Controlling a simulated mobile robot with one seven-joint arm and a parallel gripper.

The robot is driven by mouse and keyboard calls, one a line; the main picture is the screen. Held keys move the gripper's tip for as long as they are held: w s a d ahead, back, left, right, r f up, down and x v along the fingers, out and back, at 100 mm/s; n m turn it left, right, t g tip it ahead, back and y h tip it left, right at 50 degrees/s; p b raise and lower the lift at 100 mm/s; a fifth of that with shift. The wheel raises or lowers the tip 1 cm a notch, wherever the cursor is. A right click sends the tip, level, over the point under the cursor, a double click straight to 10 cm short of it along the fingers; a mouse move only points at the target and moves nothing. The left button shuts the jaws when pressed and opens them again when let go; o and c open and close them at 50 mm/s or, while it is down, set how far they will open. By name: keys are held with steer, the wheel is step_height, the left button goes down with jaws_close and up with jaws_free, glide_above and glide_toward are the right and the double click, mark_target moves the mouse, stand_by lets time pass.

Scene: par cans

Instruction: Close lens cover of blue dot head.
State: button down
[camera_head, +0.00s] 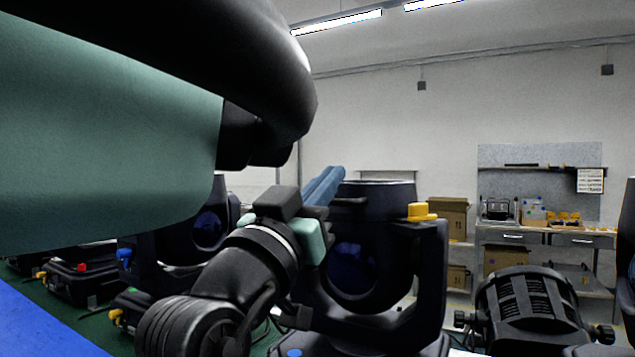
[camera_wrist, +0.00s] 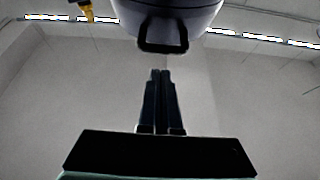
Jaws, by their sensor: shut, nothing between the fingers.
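The blue dot head (camera_head: 380,225) is a dark moving-head lamp held in a black yoke, right of centre in the head view. A blue dot (camera_head: 295,352) marks its base. A black handle (camera_head: 349,202) sticks out near its top rim; in the wrist view the handle (camera_wrist: 163,47) is a loop on the rounded housing (camera_wrist: 165,10). I cannot make out whether this belongs to the lens cover, or how the cover stands. In the wrist view the shut, empty fingertips (camera_wrist: 160,73) are just short of the handle, seemingly apart.
A yellow part (camera_head: 422,211) sits on the yoke's right arm. Another dark head (camera_head: 205,235) stands behind at left. A black par can (camera_head: 528,312) is at right. Black cases (camera_head: 80,265) with coloured knobs are at lower left. A bench (camera_head: 560,235) and boxes stand behind.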

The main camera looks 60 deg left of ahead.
steer(key=w+f+b+v, duration=0.1)
steer(key=f+b+v, duration=0.1)
steer(key=v, duration=0.7)
steer(key=shift+s+a, duration=0.15)
steer(key=shift+s, duration=0.05)
steer(key=shift+f, duration=0.1)
